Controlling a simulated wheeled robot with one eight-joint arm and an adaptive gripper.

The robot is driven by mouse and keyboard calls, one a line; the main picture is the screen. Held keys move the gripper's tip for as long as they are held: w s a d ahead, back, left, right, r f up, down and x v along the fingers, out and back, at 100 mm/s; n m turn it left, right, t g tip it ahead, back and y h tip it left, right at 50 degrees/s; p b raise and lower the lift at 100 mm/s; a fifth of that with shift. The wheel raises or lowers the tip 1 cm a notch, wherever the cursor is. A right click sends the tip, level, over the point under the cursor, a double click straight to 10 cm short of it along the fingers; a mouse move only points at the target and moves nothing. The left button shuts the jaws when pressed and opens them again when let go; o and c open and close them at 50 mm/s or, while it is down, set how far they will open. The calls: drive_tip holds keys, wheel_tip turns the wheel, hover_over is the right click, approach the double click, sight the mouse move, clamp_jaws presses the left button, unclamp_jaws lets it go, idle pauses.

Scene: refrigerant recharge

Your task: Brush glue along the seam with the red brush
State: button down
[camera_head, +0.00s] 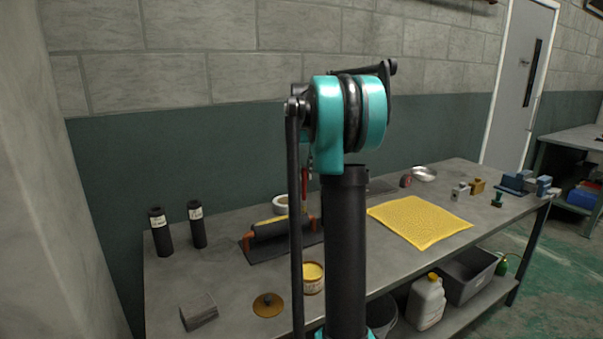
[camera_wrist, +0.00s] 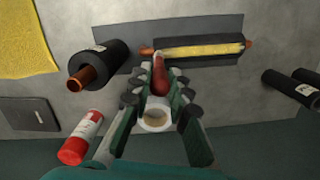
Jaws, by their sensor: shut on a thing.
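My gripper (camera_wrist: 159,88) is shut on the red brush (camera_wrist: 159,73) in the wrist view. The brush's pale bristle end is at the left end of the yellow seam strip (camera_wrist: 205,49), which runs along a dark foam tube (camera_wrist: 225,40) with copper pipe ends. I cannot tell whether the bristles touch it. In the head view the tube (camera_head: 272,230) lies on the bench, and part of the red brush (camera_head: 305,178) shows beside my arm, which hides the gripper. The open glue can (camera_head: 313,280) shows yellow inside, near its lid (camera_head: 268,305).
Another black tube with a copper end (camera_wrist: 100,63) lies left of the seam tube in the wrist view. A tape roll (camera_wrist: 155,116) and red-white can (camera_wrist: 82,137) are nearby. Two black rolls (camera_head: 160,232) stand at the bench's left. A yellow mat (camera_head: 420,220) lies right.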

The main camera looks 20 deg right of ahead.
drive_tip(key=s+a, duration=0.3)
drive_tip(key=a, duration=1.5)
idle(1.4)
wheel_tip(320, 180, up, 6)
idle(0.8)
drive_tip(key=shift+r, duration=0.1)
wheel_tip(320, 180, up, 3)
drive_tip(key=shift+f, duration=0.1)
idle(0.4)
drive_tip(key=shift+d, duration=0.15)
